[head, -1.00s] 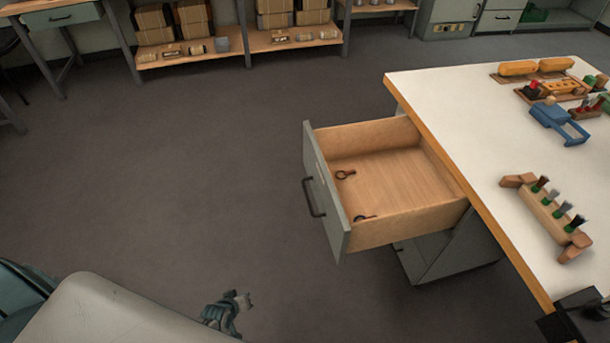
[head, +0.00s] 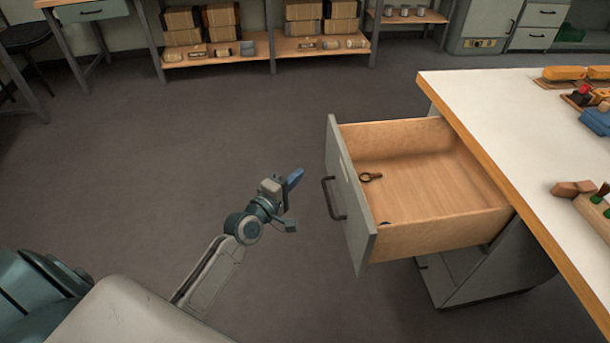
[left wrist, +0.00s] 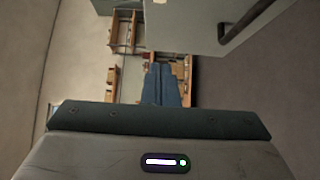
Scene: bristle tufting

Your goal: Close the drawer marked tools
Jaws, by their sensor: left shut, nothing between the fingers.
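An open drawer (head: 440,180) with a grey front and a wooden inside sticks out to the left from under the white-topped bench. Its dark bar handle (head: 333,199) is on the front, and a small pale label sits above it; I cannot read the label. My left gripper (head: 294,180) is shut and empty, a short way left of the drawer front and apart from it. In the left wrist view its blue fingers (left wrist: 161,85) are together, and the grey drawer front (left wrist: 195,22) shows at the upper right. My right gripper is not in view.
Inside the drawer lie a dark ring-ended piece (head: 371,177) and part of another dark item. The bench top (head: 500,130) carries a brush block and several coloured pieces. Shelves with boxes (head: 222,50) stand at the back. The floor left of the drawer is clear.

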